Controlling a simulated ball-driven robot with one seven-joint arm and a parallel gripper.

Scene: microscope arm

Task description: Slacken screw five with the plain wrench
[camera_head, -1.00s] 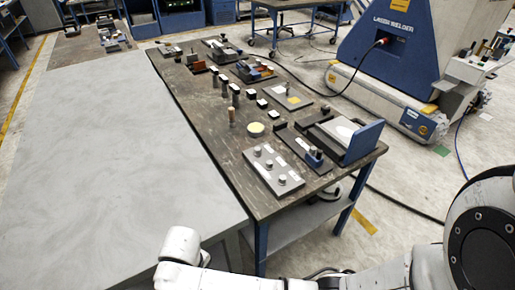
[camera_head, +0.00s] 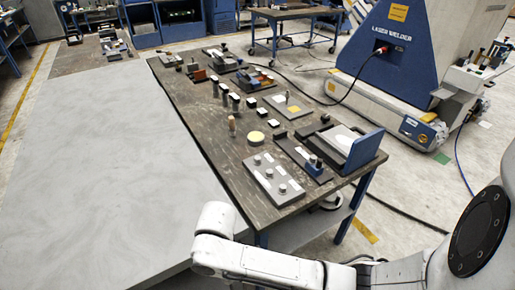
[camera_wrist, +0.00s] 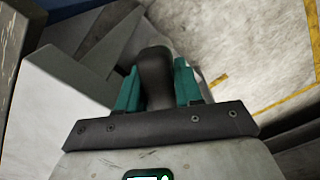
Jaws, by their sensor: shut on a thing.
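My gripper (camera_wrist: 157,72) has two teal fingers closed on a dark, rounded handle (camera_wrist: 155,78) that sticks out between them in the wrist view. Only this stubby end shows, so I cannot tell which tool it is. My gripper is outside the head view, where only my white arm shows. A grey plate (camera_head: 262,191) with three round metal screw heads lies near the front edge of the dark workbench (camera_head: 232,167). The middle screw head (camera_head: 269,173) stands upright like the other two. Their labels are too small to read. My gripper appears away from the plate.
A blue upright panel (camera_head: 363,155) rises at the bench's right end. A wide, bare grey table (camera_head: 90,170) fills the left. A laser welder stands behind.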

